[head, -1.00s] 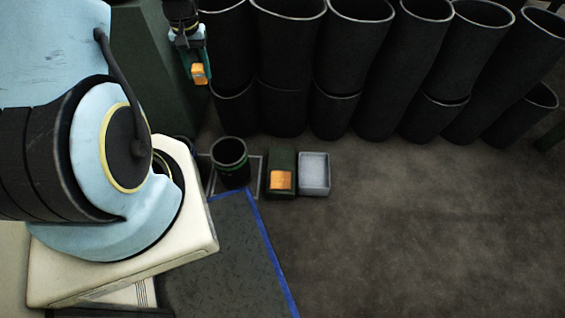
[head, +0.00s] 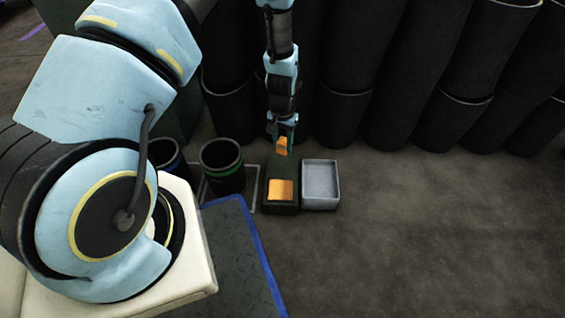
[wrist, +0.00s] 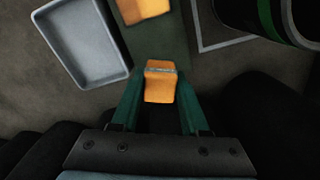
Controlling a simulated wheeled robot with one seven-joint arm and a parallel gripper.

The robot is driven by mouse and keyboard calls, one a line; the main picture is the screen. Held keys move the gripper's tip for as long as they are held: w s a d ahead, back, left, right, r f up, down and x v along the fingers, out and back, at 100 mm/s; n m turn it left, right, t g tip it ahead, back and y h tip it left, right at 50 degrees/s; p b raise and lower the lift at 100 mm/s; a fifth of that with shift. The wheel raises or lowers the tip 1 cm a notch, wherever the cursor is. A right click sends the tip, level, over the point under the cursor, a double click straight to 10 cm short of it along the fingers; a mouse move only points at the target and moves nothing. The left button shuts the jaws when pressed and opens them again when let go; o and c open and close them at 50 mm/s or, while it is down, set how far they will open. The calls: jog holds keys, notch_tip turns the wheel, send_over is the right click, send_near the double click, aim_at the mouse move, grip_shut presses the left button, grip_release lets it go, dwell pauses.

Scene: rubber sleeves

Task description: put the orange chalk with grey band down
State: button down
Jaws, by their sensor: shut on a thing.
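The orange chalk with grey band (wrist: 160,84) is held between the two green fingers of my gripper (wrist: 160,92) in the wrist view. The grey band shows across its upper part. In the head view the chalk (head: 281,146) hangs from my gripper (head: 283,138), above or just behind the far end of a dark green block (head: 281,207). The exact height above the block is hard to tell. A second orange piece (head: 281,190) lies on the near part of that block; it also shows at the top of the wrist view (wrist: 143,8).
A grey tray (head: 321,184) stands right of the block and looks empty. A black cup with a green band (head: 223,167) stands left of it inside a pale floor outline. Tall black sleeves (head: 345,110) line the back. Floor is free at the right.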

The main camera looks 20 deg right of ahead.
notch_tip(320, 180, down, 7)
jog(key=b, duration=0.2)
jog(key=shift+b, duration=0.3)
jog(key=shift+f, duration=0.1)
jog(key=shift+c, duration=2)
grip_release()
